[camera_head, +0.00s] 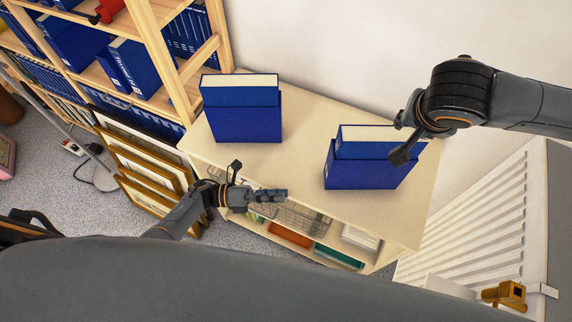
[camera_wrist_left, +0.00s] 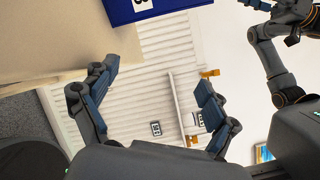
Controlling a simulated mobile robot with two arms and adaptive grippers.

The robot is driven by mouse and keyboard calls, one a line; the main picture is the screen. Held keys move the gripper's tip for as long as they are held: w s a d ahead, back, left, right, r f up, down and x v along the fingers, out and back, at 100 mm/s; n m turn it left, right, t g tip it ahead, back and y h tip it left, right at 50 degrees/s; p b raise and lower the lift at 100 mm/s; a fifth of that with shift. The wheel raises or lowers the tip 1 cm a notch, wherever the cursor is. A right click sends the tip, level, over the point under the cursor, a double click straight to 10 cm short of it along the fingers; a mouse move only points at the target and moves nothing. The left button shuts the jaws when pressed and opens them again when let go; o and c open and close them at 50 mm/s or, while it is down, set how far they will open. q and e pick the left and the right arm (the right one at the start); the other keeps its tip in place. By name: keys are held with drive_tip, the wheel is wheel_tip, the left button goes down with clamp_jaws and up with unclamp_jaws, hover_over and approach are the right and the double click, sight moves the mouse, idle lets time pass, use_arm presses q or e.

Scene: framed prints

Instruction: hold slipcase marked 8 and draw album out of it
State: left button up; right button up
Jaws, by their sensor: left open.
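Two blue slipcases stand on the cabinet top, each with a blue album rising partly above it. The right slipcase (camera_head: 365,174) holds one album (camera_head: 372,150); the left slipcase (camera_head: 245,125) holds another (camera_head: 240,95). In the left wrist view, a blue slipcase (camera_wrist_left: 118,10) at the top edge carries a white label that seems to read 8. In the head view no mark on either case is legible. My left gripper (camera_head: 258,182) is open and empty in front of the cabinet, left of the right slipcase. My right gripper (camera_head: 401,138) is at the right album's right end, fingers apart; contact is unclear.
The pale cabinet (camera_head: 300,147) has free top between the slipcases. A wire basket (camera_head: 290,218) and books sit in its lower shelf. A wooden bookcase (camera_head: 165,55) and leaning frames (camera_head: 150,170) stand left. A white radiator (camera_head: 480,215) is at right.

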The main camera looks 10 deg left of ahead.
sight(328, 166)
use_arm(q)
drive_tip(key=w+m, duration=0.2)
drive_tip(key=m, duration=0.1)
drive_tip(key=w+r+m, duration=0.1)
drive_tip(key=w+m, duration=0.1)
drive_tip(key=m, duration=0.1)
drive_tip(key=w+m, duration=0.2)
drive_tip(key=m, duration=0.1)
drive_tip(key=shift+w+d+r+y, duration=0.1)
drive_tip(key=shift+w+r+y, duration=0.1)
drive_tip(key=shift+r+y, duration=0.15)
drive_tip(key=m, duration=0.1)
drive_tip(key=w+m, duration=0.1)
drive_tip(key=shift+w+r+m, duration=0.2)
drive_tip(key=shift+m, duration=0.1)
drive_tip(key=x, duration=1.3)
drive_tip(key=shift+w+d, duration=0.15)
drive_tip(key=shift+d, duration=0.2)
